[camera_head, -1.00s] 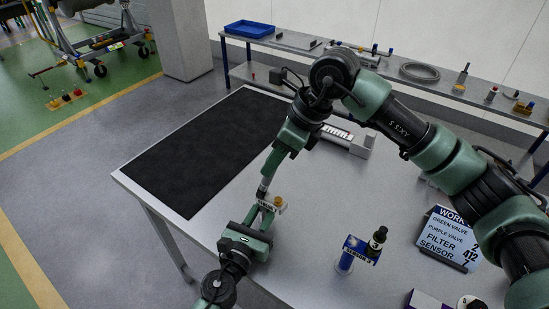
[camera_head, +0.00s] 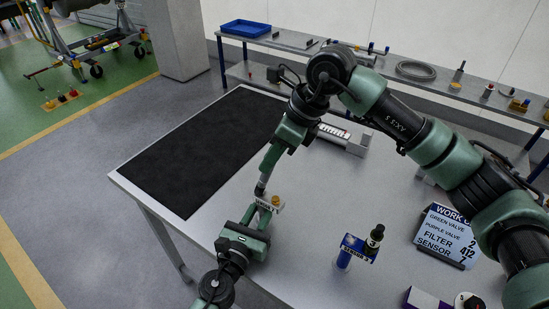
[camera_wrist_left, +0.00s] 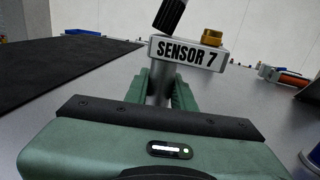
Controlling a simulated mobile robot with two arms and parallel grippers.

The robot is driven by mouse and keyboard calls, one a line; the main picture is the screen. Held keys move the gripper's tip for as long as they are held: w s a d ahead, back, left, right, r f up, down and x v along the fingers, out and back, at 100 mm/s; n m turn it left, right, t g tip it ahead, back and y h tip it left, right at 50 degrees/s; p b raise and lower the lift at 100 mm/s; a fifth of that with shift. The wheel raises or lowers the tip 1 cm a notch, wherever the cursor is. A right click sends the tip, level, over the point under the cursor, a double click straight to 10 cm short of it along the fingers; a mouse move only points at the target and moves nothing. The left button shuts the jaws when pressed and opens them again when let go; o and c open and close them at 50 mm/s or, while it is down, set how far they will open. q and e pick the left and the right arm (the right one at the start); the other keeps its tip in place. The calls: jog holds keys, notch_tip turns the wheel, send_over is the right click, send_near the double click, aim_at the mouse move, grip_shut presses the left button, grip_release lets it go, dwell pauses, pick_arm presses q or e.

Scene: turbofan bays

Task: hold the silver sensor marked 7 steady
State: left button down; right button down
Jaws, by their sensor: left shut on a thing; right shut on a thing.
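The silver sensor marked 7 stands upright above the grey table, its label plate (camera_wrist_left: 188,53) facing the left wrist camera and a brass cap on top. In the head view the sensor (camera_head: 269,204) is small. My left gripper (camera_wrist_left: 160,92) is shut on its silver stem below the label; it also shows in the head view (camera_head: 258,215). My right gripper (camera_head: 270,168) reaches down from above, shut on a slim object whose dark knurled end (camera_wrist_left: 170,16) is tilted just above the label's left part. I cannot tell whether that end touches the sensor.
A work order sign (camera_head: 446,238) is farther right. A black mat (camera_head: 205,155) covers the table's left part. A grey device (camera_head: 345,139) lies behind my right forearm.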

jog(key=shift+w+a, duration=0.15)
jog(key=shift+a, duration=0.15)
jog(key=shift+d, duration=0.15)
jog(key=shift+w+d, duration=0.1)
jog(key=shift+d, duration=0.45)
jog(key=shift+a, duration=0.1)
jog(key=shift+s+a, duration=0.5)
jog(key=shift+s, duration=0.15)
jog(key=shift+d, duration=0.15)
jog(key=shift+d, duration=0.5)
